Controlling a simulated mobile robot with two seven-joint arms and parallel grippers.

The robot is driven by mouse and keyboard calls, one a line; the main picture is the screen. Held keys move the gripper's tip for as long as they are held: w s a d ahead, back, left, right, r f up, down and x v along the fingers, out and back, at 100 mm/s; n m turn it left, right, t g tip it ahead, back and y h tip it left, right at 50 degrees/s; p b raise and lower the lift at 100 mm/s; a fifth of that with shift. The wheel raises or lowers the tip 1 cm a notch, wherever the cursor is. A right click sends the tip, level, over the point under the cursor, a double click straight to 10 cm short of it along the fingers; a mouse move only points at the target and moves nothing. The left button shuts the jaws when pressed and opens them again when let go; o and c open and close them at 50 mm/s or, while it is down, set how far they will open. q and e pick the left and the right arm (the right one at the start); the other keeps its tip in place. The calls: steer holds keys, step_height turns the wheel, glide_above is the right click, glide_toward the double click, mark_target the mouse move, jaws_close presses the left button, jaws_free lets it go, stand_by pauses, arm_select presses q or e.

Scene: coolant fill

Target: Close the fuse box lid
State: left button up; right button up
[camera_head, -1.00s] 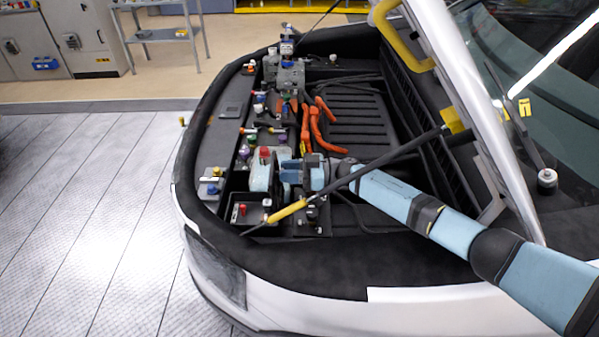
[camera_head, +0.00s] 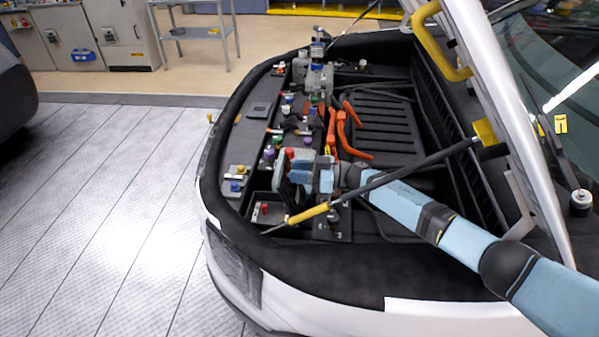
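My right gripper (camera_head: 300,174) reaches in from the right over the front part of the engine bay. It is right at a pale grey upright panel (camera_head: 293,160), which looks like the raised fuse box lid. The gripper overlaps this panel in the picture, and I cannot tell whether they touch. The gap between the fingertips is too small and hidden to read. The fuse box itself is mostly hidden behind the gripper and the yellow-sleeved rod. My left gripper is out of view.
A black prop rod with a yellow sleeve (camera_head: 309,213) crosses in front of my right arm. A battery with a red cap (camera_head: 265,211) sits just in front. Orange cables (camera_head: 344,133), coloured caps and a coolant-like bottle (camera_head: 317,48) stand farther back. The raised hood edge is at right.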

steer(key=o, duration=0.4)
steer(key=shift+w+a+r, duration=0.1)
steer(key=shift+r, duration=0.35)
steer(key=shift+c, duration=0.2)
steer(key=shift+f, duration=0.3)
steer(key=shift+d, duration=0.2)
steer(key=s+d+b, duration=0.2)
steer(key=s+d, duration=0.1)
steer(key=d, duration=1)
